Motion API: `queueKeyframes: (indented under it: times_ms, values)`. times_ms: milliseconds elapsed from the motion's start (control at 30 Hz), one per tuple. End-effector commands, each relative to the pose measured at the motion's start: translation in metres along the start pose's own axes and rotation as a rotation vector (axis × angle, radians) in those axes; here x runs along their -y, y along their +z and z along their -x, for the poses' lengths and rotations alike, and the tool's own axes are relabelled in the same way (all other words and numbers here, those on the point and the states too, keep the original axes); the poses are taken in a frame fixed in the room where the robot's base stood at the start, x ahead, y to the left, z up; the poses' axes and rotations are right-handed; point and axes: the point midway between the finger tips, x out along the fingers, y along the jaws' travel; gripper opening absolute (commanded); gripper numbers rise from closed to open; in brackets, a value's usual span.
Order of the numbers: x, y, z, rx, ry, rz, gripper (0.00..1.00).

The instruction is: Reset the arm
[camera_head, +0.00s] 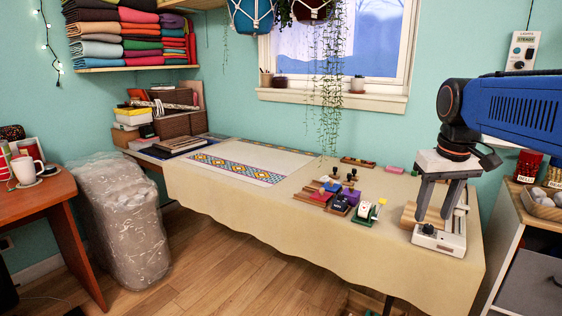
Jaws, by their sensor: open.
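My gripper (447,203) hangs from the blue arm (515,108) at the right of the head view. It points down with its two grey fingers apart. It is over the right end of the cloth-covered table (240,220), at a small white device with a black knob (440,239) and a wooden block (424,218). The fingers overlap the block and device in the picture. I cannot tell whether they touch either one. Nothing is clearly held between the fingers.
Several stamps and ink pads (340,199) stand left of my gripper. A patterned cloth (238,168) lies mid-table. A plant (330,90) hangs above the table. A shelf unit (520,240) stands close on the right. A wrapped bundle (125,225) and red-brown table (45,195) are at left.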

Motion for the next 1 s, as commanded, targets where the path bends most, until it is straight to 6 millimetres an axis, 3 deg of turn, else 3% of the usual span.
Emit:
queueKeyframes:
  times_ms: [100,600,800,1000]
  values:
    - [0.017,0.036,-0.013,-0.041,-0.004,0.001,0.41]
    - [0.065,0.167,-0.097,-0.201,-0.035,-0.013,0.41]
    - [0.072,0.193,-0.119,-0.234,-0.045,-0.017,0.41]
    - [0.073,0.197,-0.123,-0.24,-0.047,-0.019,0.41]
